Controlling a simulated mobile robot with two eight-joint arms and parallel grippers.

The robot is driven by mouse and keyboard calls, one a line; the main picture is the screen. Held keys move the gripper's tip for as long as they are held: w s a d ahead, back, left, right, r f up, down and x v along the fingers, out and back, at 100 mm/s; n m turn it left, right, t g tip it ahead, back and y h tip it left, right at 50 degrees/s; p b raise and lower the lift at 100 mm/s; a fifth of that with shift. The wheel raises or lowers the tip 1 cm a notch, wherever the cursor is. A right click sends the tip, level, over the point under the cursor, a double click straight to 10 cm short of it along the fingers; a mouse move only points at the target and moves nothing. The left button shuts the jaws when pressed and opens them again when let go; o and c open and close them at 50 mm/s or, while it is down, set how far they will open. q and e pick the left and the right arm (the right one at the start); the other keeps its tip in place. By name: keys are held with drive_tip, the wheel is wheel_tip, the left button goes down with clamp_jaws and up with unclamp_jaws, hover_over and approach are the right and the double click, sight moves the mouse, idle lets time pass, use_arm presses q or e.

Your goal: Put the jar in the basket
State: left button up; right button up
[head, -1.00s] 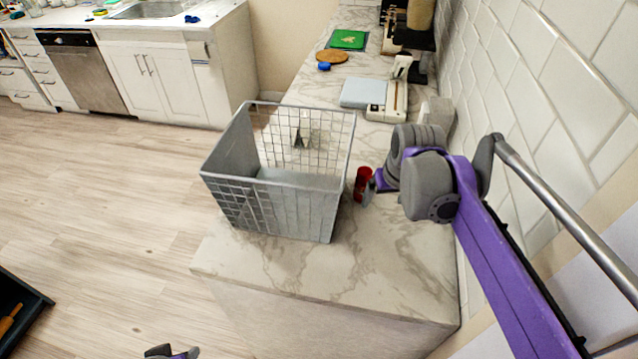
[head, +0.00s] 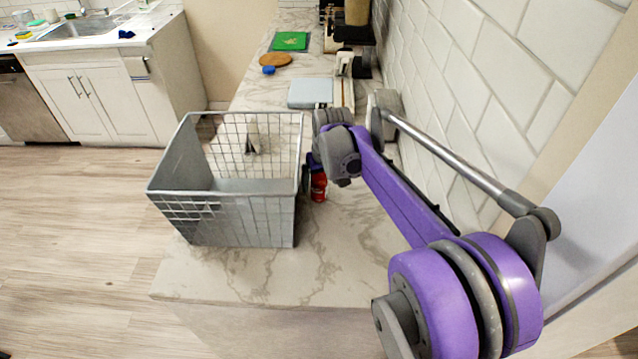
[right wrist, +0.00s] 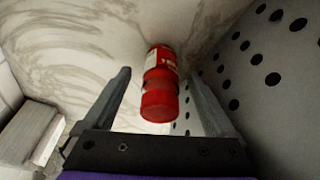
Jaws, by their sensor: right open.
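The jar (head: 319,187) is small and red with a pale label and stands on the marble counter, just right of the grey wire basket. In the right wrist view the jar (right wrist: 160,88) shows between my two fingers, with clear gaps on both sides. My right gripper (head: 311,172) is open at the jar, mostly hidden by its own wrist in the head view. The basket (head: 240,221) is upright on the counter near its front end. Its perforated wall (right wrist: 262,112) is close beside the right finger in the right wrist view. My left gripper is out of view.
A white appliance (head: 343,92), a blue-grey board (head: 311,93), a wooden disc (head: 275,60) and a green board (head: 290,41) lie farther back. The tiled wall (head: 470,90) bounds the right side. The counter front is clear.

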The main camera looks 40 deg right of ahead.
sight(319, 187)
drive_tip(key=x, duration=0.3)
drive_tip(key=shift+w+f, duration=0.1)
drive_tip(key=shift+a, duration=0.1)
drive_tip(key=shift+c, duration=0.3)
clamp_jaws()
